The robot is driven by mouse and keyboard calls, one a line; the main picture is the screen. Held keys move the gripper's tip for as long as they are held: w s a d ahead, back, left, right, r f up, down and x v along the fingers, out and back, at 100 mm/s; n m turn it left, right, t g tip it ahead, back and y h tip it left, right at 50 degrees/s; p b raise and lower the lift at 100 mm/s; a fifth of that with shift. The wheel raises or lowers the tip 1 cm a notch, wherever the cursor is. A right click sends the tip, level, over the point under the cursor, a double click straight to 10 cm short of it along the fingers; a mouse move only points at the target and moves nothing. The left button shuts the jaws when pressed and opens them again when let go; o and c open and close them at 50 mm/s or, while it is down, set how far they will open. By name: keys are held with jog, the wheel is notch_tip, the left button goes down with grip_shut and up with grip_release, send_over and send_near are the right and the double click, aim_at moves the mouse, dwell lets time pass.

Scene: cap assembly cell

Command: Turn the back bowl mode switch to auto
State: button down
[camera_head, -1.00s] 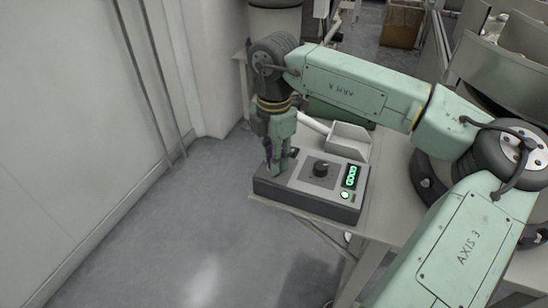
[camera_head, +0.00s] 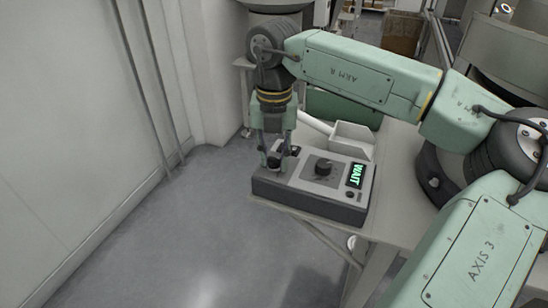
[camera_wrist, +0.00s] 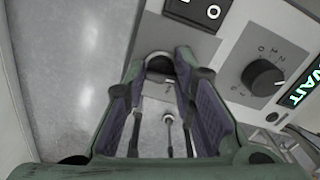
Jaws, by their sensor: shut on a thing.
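A grey control box (camera_head: 310,207) stands on the table edge in the head view. My gripper (camera_head: 274,160) points down at its left end. In the wrist view my gripper (camera_wrist: 160,66) is shut on a dark round switch knob (camera_wrist: 160,60), mostly hidden between the fingertips, so its setting cannot be read. A second black knob (camera_head: 323,167) with a marked dial stands free to the right and also shows in the wrist view (camera_wrist: 264,77). The display (camera_head: 356,175) reads WAIT in green.
A black rocker switch (camera_wrist: 197,12) marked O and I lies beside the gripped knob. A light open bin (camera_head: 350,140) stands behind the box. The table (camera_head: 395,190) carries the box. The floor (camera_head: 170,230) to the left is clear.

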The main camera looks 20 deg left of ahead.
aim_at(275, 158)
jog(key=n, duration=0.3)
jog(key=shift+n, duration=0.3)
jog(key=shift+n+b, duration=0.3)
jog(key=shift+n, duration=1.6)
jog(key=c, duration=1.3)
grip_release()
notch_tip(275, 158, up, 12)
